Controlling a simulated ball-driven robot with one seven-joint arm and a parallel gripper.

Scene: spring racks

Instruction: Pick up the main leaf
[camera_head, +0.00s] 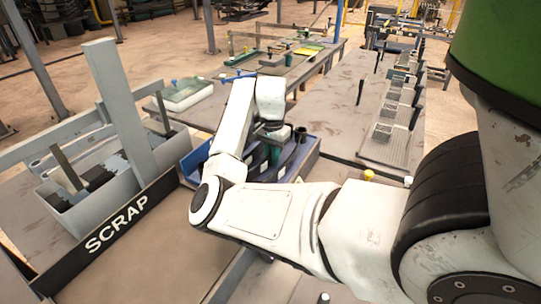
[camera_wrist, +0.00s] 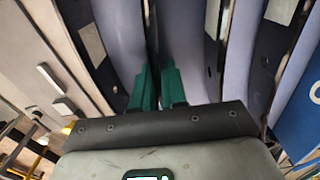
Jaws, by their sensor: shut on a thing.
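My gripper (camera_wrist: 157,74) points down into the blue crate (camera_head: 308,163), and its two green fingers are close together. They are shut on a thin, dark leaf (camera_wrist: 151,38) that stands on edge, seen nearly edge-on in the wrist view. In the head view my gripper (camera_head: 271,153) is largely hidden by my own arm, and I cannot make out the held leaf there. I cannot tell whether the leaf is clear of the crate floor.
Other dark curved leaves (camera_wrist: 268,60) stand on both sides of the fingers, with pale dividers between. A grey scrap bin (camera_head: 62,205) with loose pieces stands at the left. A long table with wire racks (camera_head: 385,130) runs along the right.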

